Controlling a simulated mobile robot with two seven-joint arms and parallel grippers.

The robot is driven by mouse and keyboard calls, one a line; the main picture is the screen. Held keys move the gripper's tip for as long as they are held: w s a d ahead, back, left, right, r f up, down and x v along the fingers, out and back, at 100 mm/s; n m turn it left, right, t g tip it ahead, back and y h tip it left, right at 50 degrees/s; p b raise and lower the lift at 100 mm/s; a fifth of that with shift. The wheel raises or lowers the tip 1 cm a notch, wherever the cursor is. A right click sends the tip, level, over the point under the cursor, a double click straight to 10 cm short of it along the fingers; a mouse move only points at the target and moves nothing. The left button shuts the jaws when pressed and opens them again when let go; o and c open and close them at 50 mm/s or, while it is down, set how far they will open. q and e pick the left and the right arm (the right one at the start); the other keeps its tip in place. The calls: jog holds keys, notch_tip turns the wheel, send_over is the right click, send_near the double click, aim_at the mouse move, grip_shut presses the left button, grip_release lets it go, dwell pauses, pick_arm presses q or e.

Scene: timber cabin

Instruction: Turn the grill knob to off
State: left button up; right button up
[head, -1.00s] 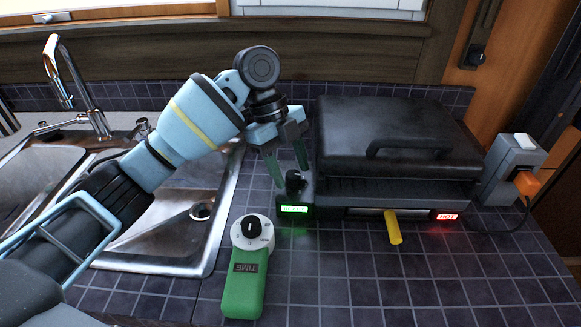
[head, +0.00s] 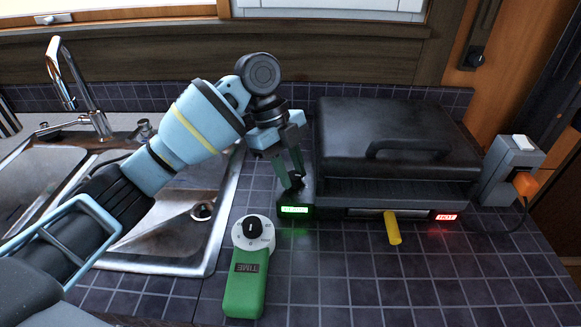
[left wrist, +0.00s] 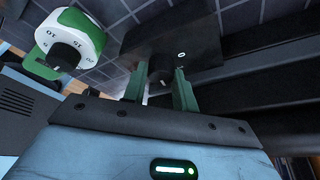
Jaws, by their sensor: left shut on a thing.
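The black grill (head: 390,140) stands on the tiled counter with its lid down. Its control box at the left front has a green lit display (head: 294,210) and a dark knob (left wrist: 161,68) on top. My left gripper (head: 293,178) reaches down over this box and is shut on the knob, one green finger on each side in the left wrist view (left wrist: 160,84). The fingers hide much of the knob in the head view. A red sign reading HOT (head: 446,217) glows at the grill's right front. My right gripper is not in view.
A green timer with a white dial (head: 246,270) lies just in front of the control box. A yellow handle (head: 392,228) sticks out of the grill's front. A sink (head: 190,225) is at left, a grey socket box (head: 508,170) at right.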

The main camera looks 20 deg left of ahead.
pick_arm(q)
jog(key=n+t+p, duration=0.1)
jog(key=n+p, duration=0.1)
jog(key=n+t+p, duration=0.1)
jog(key=n+p, duration=0.3)
jog(key=p, duration=0.1)
jog(key=shift+s+r+n+t, duration=0.2)
jog(key=shift+r+n+t, duration=0.2)
jog(key=shift+f+n+t+p, duration=0.2)
jog(key=shift+n+t+p, duration=0.2)
jog(key=shift+n, duration=0.5)
jog(key=shift+d+f+n+t+y, duration=0.15)
jog(key=shift+n+t+y, duration=0.15)
jog(key=shift+n, duration=0.6)
jog(key=n, duration=0.2)
jog(key=shift+s+n+t+y, duration=0.15)
jog(key=shift+n+t+y, duration=0.15)
jog(key=shift+t, duration=0.1)
jog(key=shift+n+t+y, duration=0.3)
jog(key=shift+n+y, duration=0.3)
jog(key=shift+n, duration=1.1)
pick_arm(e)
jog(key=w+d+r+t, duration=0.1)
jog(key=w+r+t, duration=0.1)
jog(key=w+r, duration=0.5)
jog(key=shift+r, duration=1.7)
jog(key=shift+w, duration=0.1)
pick_arm(q)
jog(key=o, duration=1)
